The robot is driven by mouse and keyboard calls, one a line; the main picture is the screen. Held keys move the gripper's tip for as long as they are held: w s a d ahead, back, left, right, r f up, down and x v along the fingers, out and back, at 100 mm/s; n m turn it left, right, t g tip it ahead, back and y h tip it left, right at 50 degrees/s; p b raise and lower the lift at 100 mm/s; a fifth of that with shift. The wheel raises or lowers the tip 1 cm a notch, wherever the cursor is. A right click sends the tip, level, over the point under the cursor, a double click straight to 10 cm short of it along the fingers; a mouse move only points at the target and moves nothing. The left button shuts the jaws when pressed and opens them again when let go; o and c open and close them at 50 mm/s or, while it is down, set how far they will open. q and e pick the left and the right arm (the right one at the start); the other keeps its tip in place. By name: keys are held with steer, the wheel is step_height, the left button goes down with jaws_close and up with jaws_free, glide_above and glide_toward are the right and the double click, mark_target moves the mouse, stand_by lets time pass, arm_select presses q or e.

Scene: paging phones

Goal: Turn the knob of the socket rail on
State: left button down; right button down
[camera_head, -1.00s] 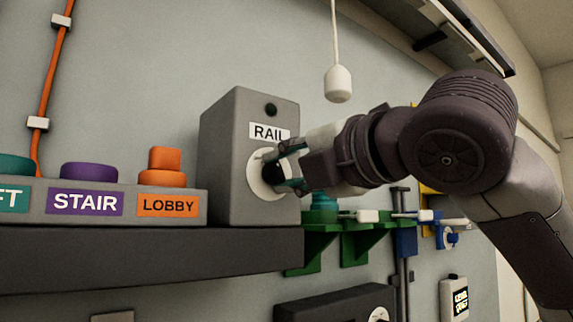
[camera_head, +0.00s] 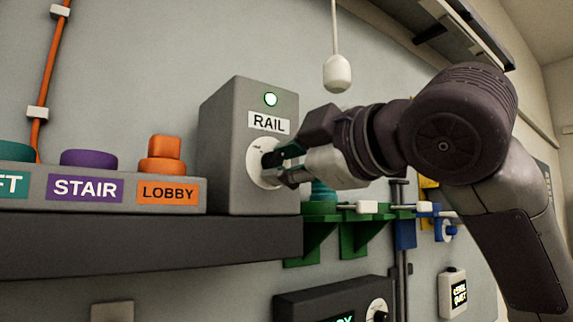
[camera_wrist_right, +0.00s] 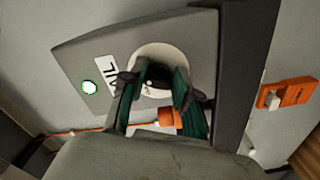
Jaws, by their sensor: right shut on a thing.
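The socket rail's grey switch box (camera_head: 222,150), labelled RAIL, stands on the dark shelf. Its round lamp (camera_head: 271,99) glows white-green. The black knob (camera_head: 268,159) sits on a white dial plate (camera_head: 256,176) on the front face. My right gripper (camera_head: 280,165) is shut on the knob, with fingers on both sides of it. In the right wrist view the knob (camera_wrist_right: 157,76) shows between the green-padded fingers (camera_wrist_right: 155,95), and the lamp (camera_wrist_right: 90,87) is lit there too. My left gripper is in neither view.
A grey panel with purple STAIR (camera_head: 88,159) and orange LOBBY (camera_head: 162,156) buttons stands left of the box. A white pull-cord handle (camera_head: 337,74) hangs above my right arm. Green brackets (camera_head: 359,236) are below right. A dark unit (camera_head: 325,300) with a display is lower down.

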steer(key=shift+a+f+m+b, duration=0.15)
steer(key=shift+m+b, duration=0.2)
steer(key=shift+m, duration=1.25)
steer(key=c, duration=0.8)
jaws_free()
steer(key=shift+c, duration=0.2)
steer(key=shift+s, duration=0.1)
steer(key=v, duration=1.2)
